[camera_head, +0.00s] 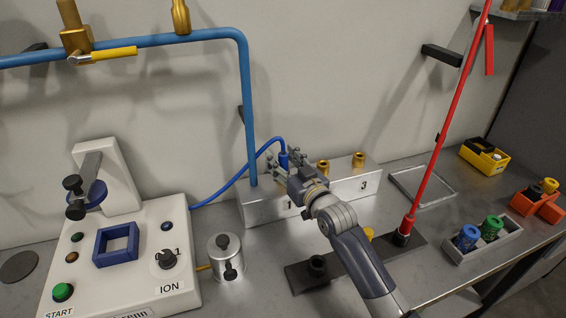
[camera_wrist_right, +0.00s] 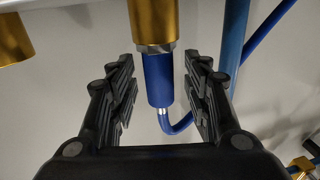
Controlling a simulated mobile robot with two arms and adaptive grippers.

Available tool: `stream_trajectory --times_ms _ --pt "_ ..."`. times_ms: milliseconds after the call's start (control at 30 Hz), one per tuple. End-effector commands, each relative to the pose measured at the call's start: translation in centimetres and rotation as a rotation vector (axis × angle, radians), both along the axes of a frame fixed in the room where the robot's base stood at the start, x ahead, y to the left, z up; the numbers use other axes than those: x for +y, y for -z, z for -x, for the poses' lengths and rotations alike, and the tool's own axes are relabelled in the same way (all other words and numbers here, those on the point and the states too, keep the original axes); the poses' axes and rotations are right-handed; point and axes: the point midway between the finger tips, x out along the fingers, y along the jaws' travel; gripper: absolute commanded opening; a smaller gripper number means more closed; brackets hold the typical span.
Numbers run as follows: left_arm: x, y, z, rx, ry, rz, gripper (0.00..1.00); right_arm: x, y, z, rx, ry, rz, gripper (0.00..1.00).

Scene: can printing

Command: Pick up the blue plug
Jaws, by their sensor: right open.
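The blue plug (camera_wrist_right: 158,80) is in the right wrist view, between the two open fingers of my right gripper (camera_wrist_right: 160,92) with a gap on each side. Its one end meets a gold fitting (camera_wrist_right: 154,20), and a blue cable bends away from its other end. In the head view the plug (camera_head: 283,158) shows above the metal block (camera_head: 262,208) marked 1 and 3, beside my right gripper (camera_head: 284,166). The gripper and wrist hide part of the block and the plug's lower end. My left gripper is out of view.
The blue cable (camera_head: 236,184) runs left to the white ION machine (camera_head: 140,225). Two other gold fittings (camera_head: 323,167) stand on the block. A vertical blue pipe (camera_head: 248,120) rises just left of the gripper. A red rod (camera_head: 447,120) stands to the right.

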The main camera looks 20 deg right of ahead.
Motion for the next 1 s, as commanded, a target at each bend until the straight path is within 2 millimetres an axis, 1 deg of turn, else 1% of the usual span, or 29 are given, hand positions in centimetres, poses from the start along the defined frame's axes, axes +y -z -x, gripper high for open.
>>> stream_trajectory --times_ms 267,300,367,400,467,833,1000 --pt "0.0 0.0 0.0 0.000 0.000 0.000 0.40 0.1 0.0 -0.2 -0.001 0.000 0.000 0.45" --pt "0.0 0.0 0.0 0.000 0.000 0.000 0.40 0.1 0.0 -0.2 -0.001 0.000 0.000 0.36" --pt "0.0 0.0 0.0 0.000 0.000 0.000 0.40 0.0 0.0 -0.2 -0.001 0.000 0.000 0.22" --pt "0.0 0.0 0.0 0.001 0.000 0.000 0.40 0.0 0.0 -0.2 -0.001 0.000 0.000 0.13" --pt "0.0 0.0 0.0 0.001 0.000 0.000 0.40 0.0 0.0 -0.2 -0.001 0.000 0.000 0.00" --pt "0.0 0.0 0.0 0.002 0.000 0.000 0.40 0.0 -0.1 -0.2 -0.002 0.000 0.000 0.00" --pt "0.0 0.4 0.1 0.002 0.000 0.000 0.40 0.0 -1.0 -0.2 -0.004 0.000 0.000 0.00"
